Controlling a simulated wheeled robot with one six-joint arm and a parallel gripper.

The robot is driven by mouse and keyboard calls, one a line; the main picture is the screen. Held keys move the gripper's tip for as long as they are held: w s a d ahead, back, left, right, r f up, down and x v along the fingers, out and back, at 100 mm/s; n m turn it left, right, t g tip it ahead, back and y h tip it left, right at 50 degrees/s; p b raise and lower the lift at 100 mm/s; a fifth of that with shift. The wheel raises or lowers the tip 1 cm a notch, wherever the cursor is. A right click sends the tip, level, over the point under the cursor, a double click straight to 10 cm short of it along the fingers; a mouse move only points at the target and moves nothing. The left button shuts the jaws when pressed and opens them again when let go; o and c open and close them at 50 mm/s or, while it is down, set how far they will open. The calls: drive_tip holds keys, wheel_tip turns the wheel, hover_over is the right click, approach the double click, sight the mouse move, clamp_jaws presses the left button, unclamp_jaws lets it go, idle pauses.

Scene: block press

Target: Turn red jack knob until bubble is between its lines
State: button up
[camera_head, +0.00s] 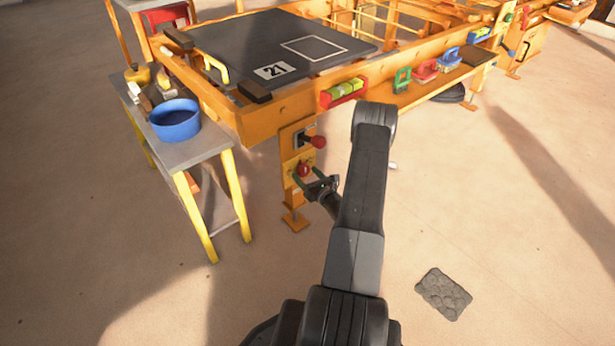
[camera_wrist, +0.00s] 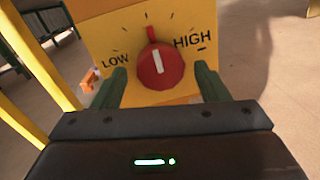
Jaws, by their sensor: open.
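The red jack knob (camera_wrist: 160,68) is on a yellow panel (camera_wrist: 110,30) marked LOW at left and HIGH at right. Its white line points nearly straight up, close to a red mark. In the head view the knob (camera_head: 304,170) is low on the orange leg. My gripper (camera_wrist: 162,84) is open, with one green finger on each side of the knob; I cannot tell whether they touch it. The gripper also shows in the head view (camera_head: 320,186). A red level with yellow-green vials (camera_head: 343,92) is on the frame's front beam; its bubble is too small to read.
A red-tipped lever (camera_head: 318,142) sticks out just above the knob. A side table (camera_head: 190,152) with a blue bowl (camera_head: 175,120) stands at left. Coloured clamps (camera_head: 425,70) sit on a shelf at right. The floor in front is mostly clear.

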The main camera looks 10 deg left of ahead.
drive_tip(key=c, duration=1)
drive_tip(key=shift+f+b, duration=0.15)
drive_tip(key=shift+b, duration=0.3)
drive_tip(key=shift+n+b, duration=0.3)
drive_tip(key=shift+n, duration=0.1)
drive_tip(key=n+b, duration=0.3)
drive_tip(key=shift+f, duration=0.2)
drive_tip(key=n+b, duration=0.4)
drive_tip(key=n, duration=0.1)
drive_tip(key=shift+w+d+r+y, duration=0.1)
drive_tip(key=shift+r+y, duration=0.1)
drive_tip(key=shift+y, duration=0.2)
drive_tip(key=shift+b, duration=0.3)
drive_tip(key=o, duration=1)
